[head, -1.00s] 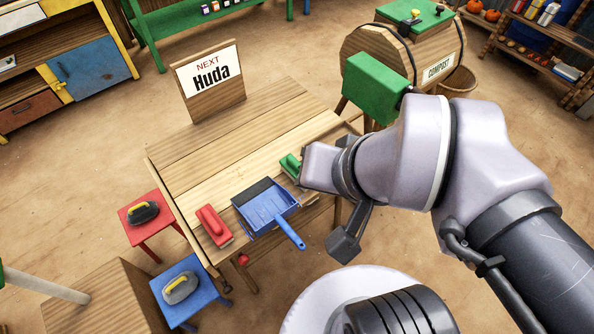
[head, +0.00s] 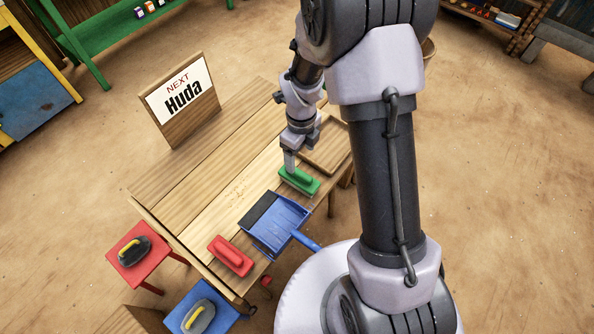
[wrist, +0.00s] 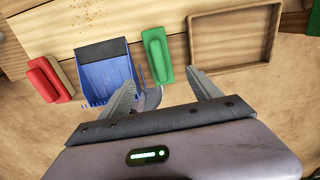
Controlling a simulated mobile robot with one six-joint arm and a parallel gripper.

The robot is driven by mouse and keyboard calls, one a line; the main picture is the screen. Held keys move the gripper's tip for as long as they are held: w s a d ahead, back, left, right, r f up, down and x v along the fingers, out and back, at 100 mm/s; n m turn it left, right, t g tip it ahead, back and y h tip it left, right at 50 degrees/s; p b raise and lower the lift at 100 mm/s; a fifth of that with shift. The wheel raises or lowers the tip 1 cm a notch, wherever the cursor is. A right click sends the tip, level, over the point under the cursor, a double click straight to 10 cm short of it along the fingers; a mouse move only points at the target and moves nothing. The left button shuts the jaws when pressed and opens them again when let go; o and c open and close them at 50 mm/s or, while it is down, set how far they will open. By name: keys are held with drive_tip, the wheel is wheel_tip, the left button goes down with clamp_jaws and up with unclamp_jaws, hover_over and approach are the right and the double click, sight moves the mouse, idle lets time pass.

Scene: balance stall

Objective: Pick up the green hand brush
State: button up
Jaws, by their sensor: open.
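The green hand brush (head: 299,180) lies on the wooden table, right of the blue dustpan. It also shows in the wrist view (wrist: 157,55), ahead of my fingertips. My gripper (head: 289,160) is above the table near the far left end of the green brush in the head view. In the wrist view my gripper (wrist: 163,80) is open, with its two fingers spread and nothing between them. Whether a finger touches the brush cannot be told.
The blue dustpan (head: 273,229) and a red hand brush (head: 231,255) lie left of the green brush. An empty wooden tray (head: 346,150) lies to its right.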

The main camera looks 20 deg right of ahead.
sight(299, 172)
wheel_tip(299, 172, down, 11)
drive_tip(key=b, duration=0.3)
drive_tip(key=shift+w+a+b, duration=0.1)
drive_tip(key=shift+a+b, duration=0.05)
drive_tip(key=shift+b, duration=0.2)
drive_tip(key=shift+r, duration=0.15)
drive_tip(key=shift+c, duration=0.6)
clamp_jaws()
wheel_tip(299, 172, up, 10)
drive_tip(key=p, duration=0.3)
drive_tip(key=shift+p, duration=0.35)
